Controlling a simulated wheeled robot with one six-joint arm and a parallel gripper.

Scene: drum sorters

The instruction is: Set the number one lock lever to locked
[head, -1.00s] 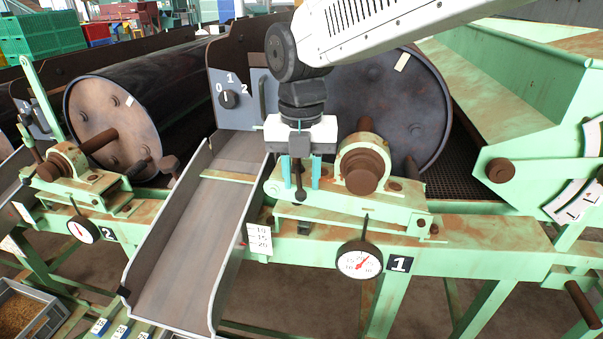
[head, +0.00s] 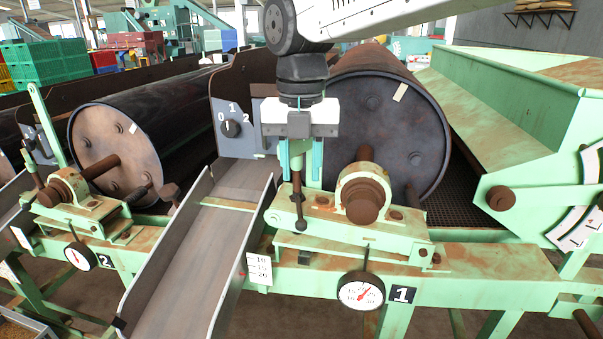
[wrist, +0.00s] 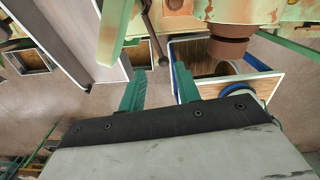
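The number one drum's stand (head: 345,222) carries a black "1" plate (head: 402,295) and a round dial (head: 361,291). A dark rod with a ball at its lower end (head: 299,205) hangs at the stand's left. A pale green bar (wrist: 118,30) stands above it, mostly hidden behind my gripper in the head view. I cannot tell which of these is the lock lever. My gripper (head: 301,178) points down above the rod's ball, its teal fingers apart. In the wrist view my gripper (wrist: 160,88) shows nothing clasped; the bar appears beside the left finger.
A grey chute (head: 190,265) slopes down left of the stand. A dial panel marked 0, 1, 2 (head: 231,128) is behind it. The number one drum (head: 400,130) is close behind my gripper, with a rusty shaft end (head: 365,200) to the right. Number two's similar stand (head: 75,205) is left.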

